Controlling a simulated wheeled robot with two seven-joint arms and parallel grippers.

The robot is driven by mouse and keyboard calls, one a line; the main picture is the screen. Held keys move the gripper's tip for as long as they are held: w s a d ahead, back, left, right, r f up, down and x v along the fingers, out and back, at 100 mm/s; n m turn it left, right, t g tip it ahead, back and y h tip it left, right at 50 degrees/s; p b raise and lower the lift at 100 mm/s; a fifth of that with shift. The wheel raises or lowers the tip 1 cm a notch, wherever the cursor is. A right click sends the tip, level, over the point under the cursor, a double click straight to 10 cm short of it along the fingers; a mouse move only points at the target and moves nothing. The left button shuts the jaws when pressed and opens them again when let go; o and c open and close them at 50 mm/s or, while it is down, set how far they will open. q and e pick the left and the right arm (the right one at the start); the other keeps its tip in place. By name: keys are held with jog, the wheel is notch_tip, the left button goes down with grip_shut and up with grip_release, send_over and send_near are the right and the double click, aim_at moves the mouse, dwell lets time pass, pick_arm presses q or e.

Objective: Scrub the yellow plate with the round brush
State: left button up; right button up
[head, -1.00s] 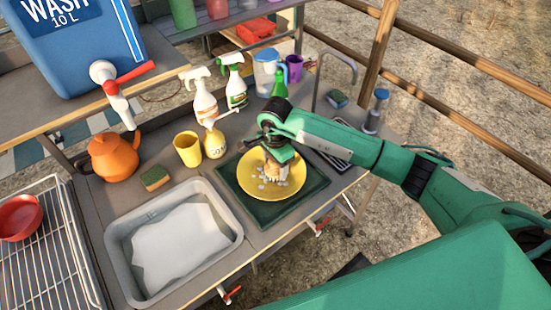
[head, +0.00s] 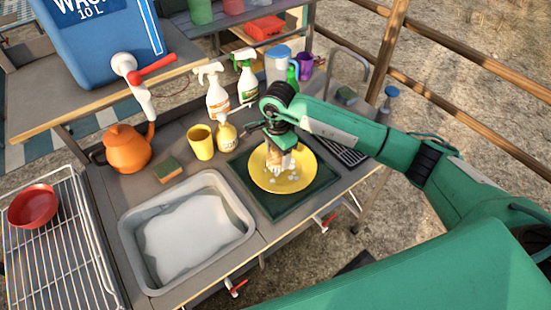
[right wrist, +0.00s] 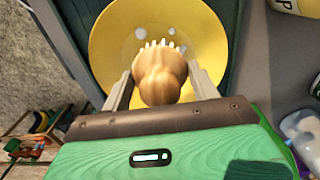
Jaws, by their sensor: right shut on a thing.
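The yellow plate (head: 262,180) lies on a dark green mat (head: 297,208) on the worktop. Whitish spots of foam or dirt lie on it, around its middle and right part. My right gripper (head: 279,150) is above the plate, shut on the round brush (head: 284,160), which has a wooden body and pale bristles. The bristles are at the plate, seemingly touching it. In the right wrist view the brush's rounded wooden handle (right wrist: 160,78) sits between the two fingers, with the yellow plate (right wrist: 205,45) behind it. My left gripper is not in view.
A grey basin (head: 130,255) with whitish water is left of the mat. A yellow cup (head: 201,142), soap bottle (head: 226,135), spray bottles (head: 217,98), sponge (head: 167,169) and orange kettle (head: 126,150) stand behind. A wire rack (head: 50,265) with a red bowl (head: 33,205) is far left.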

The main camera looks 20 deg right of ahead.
jog(key=shift+a+r+p, duration=0.1)
jog(key=shift+r+p, duration=0.45)
jog(key=shift+r, duration=1.75)
